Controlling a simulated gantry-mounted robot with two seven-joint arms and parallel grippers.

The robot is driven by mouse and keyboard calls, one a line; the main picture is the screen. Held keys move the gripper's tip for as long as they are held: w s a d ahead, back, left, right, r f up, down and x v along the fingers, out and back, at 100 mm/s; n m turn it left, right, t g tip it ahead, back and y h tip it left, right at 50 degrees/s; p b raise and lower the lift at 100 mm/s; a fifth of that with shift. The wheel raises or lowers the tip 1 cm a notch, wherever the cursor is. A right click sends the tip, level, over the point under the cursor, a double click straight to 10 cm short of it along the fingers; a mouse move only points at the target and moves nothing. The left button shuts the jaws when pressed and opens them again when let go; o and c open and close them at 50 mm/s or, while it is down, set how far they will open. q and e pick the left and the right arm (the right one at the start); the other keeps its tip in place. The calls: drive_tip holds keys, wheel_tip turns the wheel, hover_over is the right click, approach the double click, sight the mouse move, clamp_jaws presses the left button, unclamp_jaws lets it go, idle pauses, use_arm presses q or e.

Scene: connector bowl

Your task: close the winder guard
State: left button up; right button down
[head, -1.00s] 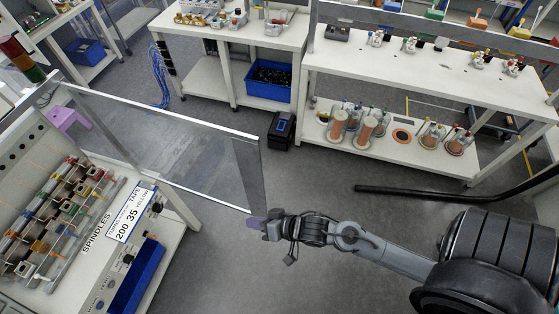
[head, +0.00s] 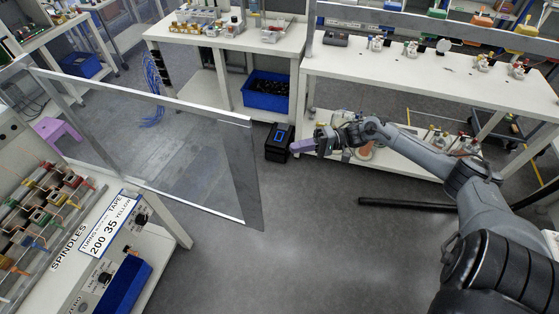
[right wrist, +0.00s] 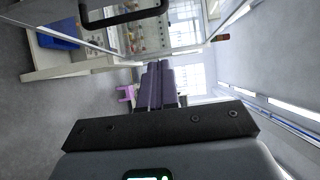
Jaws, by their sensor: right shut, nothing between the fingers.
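The winder guard (head: 140,132) is a clear panel in a grey metal frame, standing swung out from the winder into the room in the head view. The winder bench (head: 165,215), with its row of spindles and a "200 35" label, is at the lower left. My right gripper (head: 302,146), with purple fingers, is shut and empty, to the right of the guard's free edge and apart from it. In the right wrist view the shut fingers (right wrist: 160,85) point toward the bench. A black bar handle (right wrist: 124,14) crosses the top of that view. My left gripper is out of view.
Worktables (head: 410,68) with parts stand at the back. A blue bin (head: 268,95) sits on a lower shelf, and a black box (head: 278,142) is on the floor near my right gripper. Grey floor (head: 300,245) in the middle is clear.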

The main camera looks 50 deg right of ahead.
drive_tip(key=s+a+p+x, duration=0.1)
drive_tip(key=s+p+x, duration=0.1)
drive_tip(key=x, duration=1)
drive_tip(key=shift+a, duration=0.55)
drive_tip(key=shift+s, duration=0.1)
